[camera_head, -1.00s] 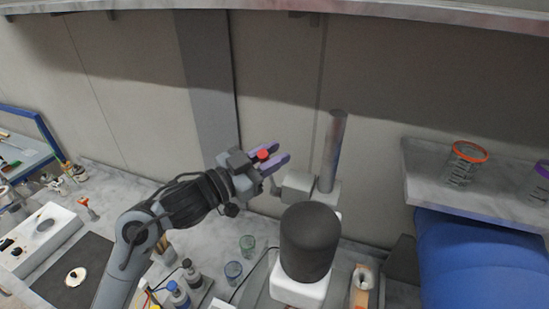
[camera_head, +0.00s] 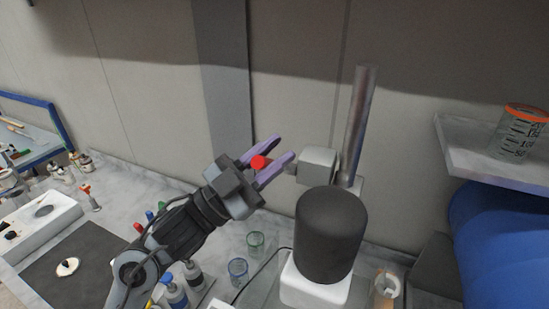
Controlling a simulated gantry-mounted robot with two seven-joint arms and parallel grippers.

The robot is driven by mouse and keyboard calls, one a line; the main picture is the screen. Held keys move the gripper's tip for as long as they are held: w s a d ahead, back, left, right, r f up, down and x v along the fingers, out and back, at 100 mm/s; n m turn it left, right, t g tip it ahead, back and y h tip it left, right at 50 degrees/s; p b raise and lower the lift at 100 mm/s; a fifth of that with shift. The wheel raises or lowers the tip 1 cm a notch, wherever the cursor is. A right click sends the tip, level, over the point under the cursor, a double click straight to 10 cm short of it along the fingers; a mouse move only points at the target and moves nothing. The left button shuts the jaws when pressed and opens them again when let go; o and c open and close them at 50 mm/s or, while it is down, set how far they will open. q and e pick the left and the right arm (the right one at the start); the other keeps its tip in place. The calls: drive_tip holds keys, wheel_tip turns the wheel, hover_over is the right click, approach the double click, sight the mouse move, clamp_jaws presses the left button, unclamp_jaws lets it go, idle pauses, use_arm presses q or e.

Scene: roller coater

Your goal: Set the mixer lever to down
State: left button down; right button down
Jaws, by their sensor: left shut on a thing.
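The mixer stands at centre right, with a dark cylindrical body (camera_head: 329,235), a white base (camera_head: 315,285), a metal post (camera_head: 358,125) and a grey box (camera_head: 317,164) on the post. Its lever has a red knob (camera_head: 259,162), left of the grey box and about level with it in the picture. My left gripper (camera_head: 284,148) has purple fingers, which are shut on the lever at the red knob. The fingers hide most of the lever's shaft. My right gripper is not in view.
Two small glass jars (camera_head: 238,271) and several bottles (camera_head: 174,293) stand on the counter below my left arm. A shelf (camera_head: 474,150) with an orange-rimmed beaker (camera_head: 520,134) is at the right, above a large blue object (camera_head: 505,240). The wall is close behind.

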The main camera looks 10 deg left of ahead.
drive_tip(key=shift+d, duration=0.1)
use_arm(q)
drive_tip(key=c, duration=1)
unclamp_jaws()
drive_tip(key=shift+o, duration=0.2)
drive_tip(key=shift+s+a+f, duration=0.25)
drive_tip(key=shift+a+f, duration=0.05)
drive_tip(key=shift+f, duration=0.05)
use_arm(e)
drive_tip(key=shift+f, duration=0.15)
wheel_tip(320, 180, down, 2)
drive_tip(key=shift+b, duration=1.15)
use_arm(q)
drive_tip(key=v, duration=0.9)
drive_tip(key=shift+s+a, duration=0.25)
drive_tip(key=shift+a, duration=0.05)
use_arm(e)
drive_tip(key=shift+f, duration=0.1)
use_arm(q)
drive_tip(key=shift+f, duration=0.1)
